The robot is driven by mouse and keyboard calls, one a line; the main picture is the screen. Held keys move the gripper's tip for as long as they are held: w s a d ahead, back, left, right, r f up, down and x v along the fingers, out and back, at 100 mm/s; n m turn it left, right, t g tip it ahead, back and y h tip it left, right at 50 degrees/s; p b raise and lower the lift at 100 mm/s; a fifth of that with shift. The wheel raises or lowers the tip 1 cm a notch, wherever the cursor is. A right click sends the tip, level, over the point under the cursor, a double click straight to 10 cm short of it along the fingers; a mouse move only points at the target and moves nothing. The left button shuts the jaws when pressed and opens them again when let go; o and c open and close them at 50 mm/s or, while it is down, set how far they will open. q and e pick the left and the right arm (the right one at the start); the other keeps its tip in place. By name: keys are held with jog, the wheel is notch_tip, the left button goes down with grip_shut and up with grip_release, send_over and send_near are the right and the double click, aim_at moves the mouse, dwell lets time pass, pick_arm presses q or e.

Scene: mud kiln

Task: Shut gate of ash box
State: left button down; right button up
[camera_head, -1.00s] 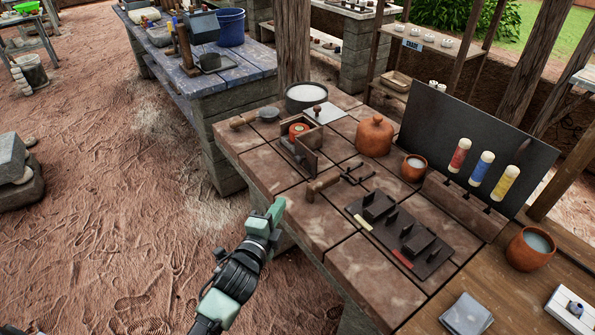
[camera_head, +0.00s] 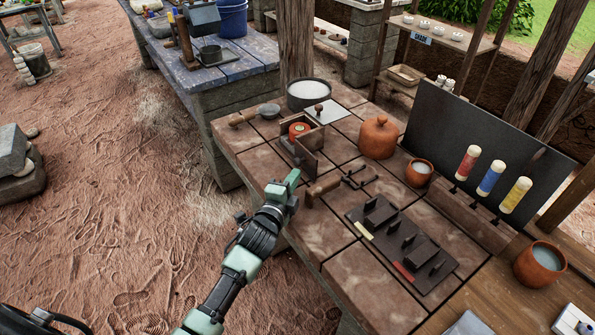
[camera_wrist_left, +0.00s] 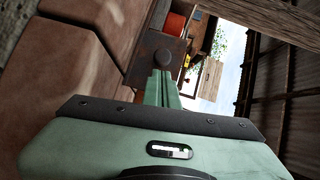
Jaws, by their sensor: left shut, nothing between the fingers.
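The ash box (camera_head: 314,137) is a small brown box on the tiled bench, with a red round thing inside. Its gate (camera_head: 307,162) is a dark panel standing out from the box front, so it is open. In the left wrist view a brown panel with a dark round knob (camera_wrist_left: 155,48) lies just beyond my fingertips; it looks like the gate. My left gripper (camera_head: 293,176) is shut and empty, just in front of and below the gate. I cannot tell whether it touches. My right gripper is not in view.
A wooden-handled tool (camera_head: 322,187) lies right of my left gripper. An orange lidded pot (camera_head: 378,138) stands to the right, and a dark tray (camera_head: 402,244) lies nearer. Left of the bench is open ground.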

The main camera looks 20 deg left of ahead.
pick_arm(q)
jog(key=shift+w+f, duration=0.15)
jog(key=shift+w, duration=1.25)
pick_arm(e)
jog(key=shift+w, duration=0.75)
